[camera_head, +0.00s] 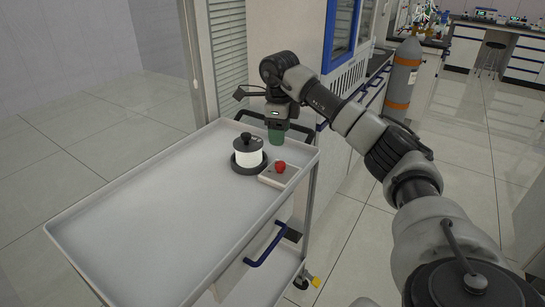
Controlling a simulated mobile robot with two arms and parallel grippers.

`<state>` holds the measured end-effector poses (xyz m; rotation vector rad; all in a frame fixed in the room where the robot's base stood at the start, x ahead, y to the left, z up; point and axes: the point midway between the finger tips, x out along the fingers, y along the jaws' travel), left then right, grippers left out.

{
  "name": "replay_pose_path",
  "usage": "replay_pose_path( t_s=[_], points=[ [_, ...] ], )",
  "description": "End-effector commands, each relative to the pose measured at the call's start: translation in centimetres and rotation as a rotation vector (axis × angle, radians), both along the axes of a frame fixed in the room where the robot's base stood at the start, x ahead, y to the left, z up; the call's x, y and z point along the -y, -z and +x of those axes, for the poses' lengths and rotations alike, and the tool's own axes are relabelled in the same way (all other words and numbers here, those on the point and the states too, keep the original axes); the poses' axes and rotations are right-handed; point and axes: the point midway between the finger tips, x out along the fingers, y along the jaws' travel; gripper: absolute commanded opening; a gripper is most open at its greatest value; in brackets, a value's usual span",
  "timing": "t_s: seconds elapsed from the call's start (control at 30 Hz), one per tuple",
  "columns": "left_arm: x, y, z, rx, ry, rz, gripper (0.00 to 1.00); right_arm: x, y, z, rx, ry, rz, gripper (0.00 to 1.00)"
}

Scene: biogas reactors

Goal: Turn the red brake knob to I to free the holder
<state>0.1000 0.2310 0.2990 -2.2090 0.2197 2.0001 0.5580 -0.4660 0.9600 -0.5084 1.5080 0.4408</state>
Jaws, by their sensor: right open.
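The red brake knob (280,167) sits on a small pale box (291,177) near the right edge of the cart top. Against the box's left side is a round black base (239,168) bearing a white cylinder (249,158) with a black knobbed lid (248,143). My right gripper (277,132) is open, pointing down above the cart's far right corner, behind the knob and apart from it. A green piece shows at its lower end; I cannot tell whether it is part of the gripper. The knob's markings are too small to read. My left gripper is out of view.
The grey cart top (150,235) has a raised rim and is bare at left and front. A blue handle (267,246) sticks out on its right side. A lab bench with drawers and a grey gas cylinder (403,75) stand behind my right arm.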

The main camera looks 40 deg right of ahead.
Motion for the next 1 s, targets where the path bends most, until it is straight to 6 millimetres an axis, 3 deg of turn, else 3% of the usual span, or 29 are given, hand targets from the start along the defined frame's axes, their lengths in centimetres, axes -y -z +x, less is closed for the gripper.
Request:
replay_pose_path(
  t_s=[0.3, 0.5, 0.93, 1.0],
  points=[
    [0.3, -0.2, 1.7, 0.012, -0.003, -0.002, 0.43, 0.1, 6.1, 0.0, -0.005, -0.001, 0.002, 0.59],
    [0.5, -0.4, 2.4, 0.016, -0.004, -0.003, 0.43, 0.2, 8.8, 0.2, -0.001, -0.001, 0.002, 0.59],
    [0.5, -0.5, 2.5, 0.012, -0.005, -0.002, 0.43, 0.3, 9.9, 0.2, 0.002, -0.002, 0.001, 0.59],
    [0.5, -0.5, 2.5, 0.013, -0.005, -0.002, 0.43, 0.3, 9.9, 0.2, 0.001, -0.002, 0.002, 0.49]
  ],
)
